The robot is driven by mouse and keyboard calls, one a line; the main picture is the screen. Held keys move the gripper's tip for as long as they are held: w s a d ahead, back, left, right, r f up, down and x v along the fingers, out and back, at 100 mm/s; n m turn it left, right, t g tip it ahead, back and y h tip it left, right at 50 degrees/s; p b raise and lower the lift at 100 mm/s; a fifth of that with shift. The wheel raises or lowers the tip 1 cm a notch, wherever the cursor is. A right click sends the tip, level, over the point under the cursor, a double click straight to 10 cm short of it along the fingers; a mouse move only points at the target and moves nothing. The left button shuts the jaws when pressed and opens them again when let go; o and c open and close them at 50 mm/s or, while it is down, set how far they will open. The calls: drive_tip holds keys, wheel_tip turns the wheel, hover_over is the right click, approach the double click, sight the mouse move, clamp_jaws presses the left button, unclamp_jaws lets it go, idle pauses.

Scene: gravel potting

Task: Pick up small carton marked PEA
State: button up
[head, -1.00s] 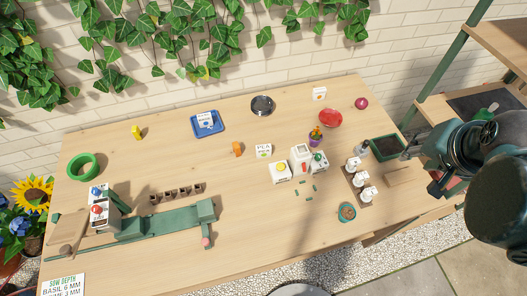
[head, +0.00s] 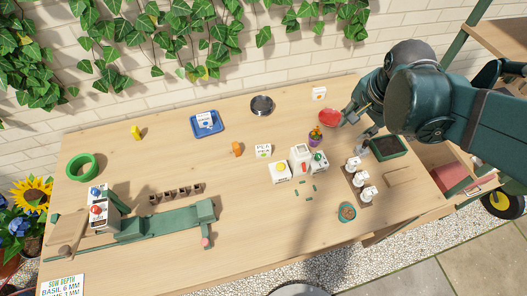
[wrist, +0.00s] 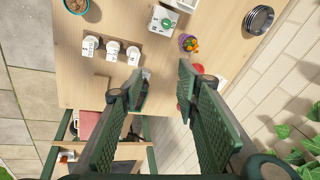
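A blue tray (head: 194,127) is behind left.

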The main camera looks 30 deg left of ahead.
drive_tip(key=a+f+m+g, duration=0.1)
drive_tip(key=a+f, duration=0.3)
drive_tip(key=a, duration=0.3)
drive_tip(key=a+f+m+g, duration=0.1)
drive_tip(key=a+f, duration=0.3)
drive_tip(key=a, duration=0.3)
drive_tip(key=m+g+h, duration=0.1)
drive_tip(key=m, duration=0.2)
hover_over(263, 147)
wheel_tip(263, 147, down, 11)
drive_tip(key=shift+d+r, duration=0.1)
drive_tip(key=shift+d, duration=0.05)
drive_tip(key=shift+f+b, duration=0.3)
drive_tip(key=shift+f, duration=1.05)
drive_tip(key=shift+f, duration=0.15)
drive_tip(key=shift+f+b, duration=0.35)
drive_tip(key=shift+f, duration=2.15)
drive_tip(key=shift+c, duration=0.6)
drive_tip(key=c, duration=0.9)
